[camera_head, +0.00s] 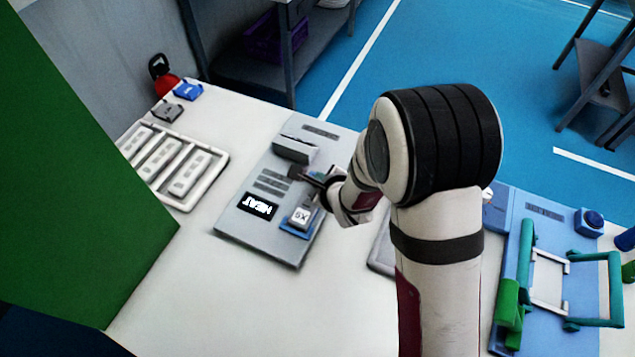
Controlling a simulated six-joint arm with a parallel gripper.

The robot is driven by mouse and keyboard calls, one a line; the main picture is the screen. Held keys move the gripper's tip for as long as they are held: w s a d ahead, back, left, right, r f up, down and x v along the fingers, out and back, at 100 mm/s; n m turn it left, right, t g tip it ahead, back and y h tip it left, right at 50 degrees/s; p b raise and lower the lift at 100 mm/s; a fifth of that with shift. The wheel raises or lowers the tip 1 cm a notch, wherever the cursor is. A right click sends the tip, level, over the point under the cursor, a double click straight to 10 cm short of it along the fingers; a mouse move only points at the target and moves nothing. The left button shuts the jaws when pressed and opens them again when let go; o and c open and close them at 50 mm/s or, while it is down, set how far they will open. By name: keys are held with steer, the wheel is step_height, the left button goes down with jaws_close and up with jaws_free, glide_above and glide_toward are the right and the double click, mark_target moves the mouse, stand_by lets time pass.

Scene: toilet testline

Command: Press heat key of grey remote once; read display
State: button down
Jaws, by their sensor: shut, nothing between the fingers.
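A grey panel (262,219) lies on the white table with a black display (257,206) at its lower left. The display shows white letters that look like HEAT, turned in the picture. A grey block (295,150) stands on the upper part of the panel; I cannot tell if it is the grey remote. A heat key cannot be made out. My gripper (297,174) is shut and empty, its tip over the panel just below the grey block. I cannot tell whether it touches anything. My arm hides the panel's right side.
A white tray (222,166) with several pale remote-like pieces is at left. A small white block (301,215) marked like 5X sits on a blue base near the display. A blue board (540,300) with green handles lies at right. A green panel (80,170) blocks the left side.

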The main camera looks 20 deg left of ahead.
steer(key=shift+r, duration=2.6)
steer(key=s+d+r+n+g+h, duration=0.1)
steer(key=s+d+r+n+h, duration=0.2)
steer(key=d, duration=0.7)
steer(key=s+d+r+n+g+h, duration=0.2)
steer(key=s+d+r+n, duration=0.15)
steer(key=d, duration=0.65)
steer(key=s+d+r+n+g, duration=0.2)
steer(key=s+n, duration=0.1)
steer(key=s, duration=0.6)
steer(key=s+d+r+n+g, duration=0.2)
steer(key=s+d+n, duration=0.1)
steer(key=s, duration=0.6)
steer(key=shift+y, duration=0.3)
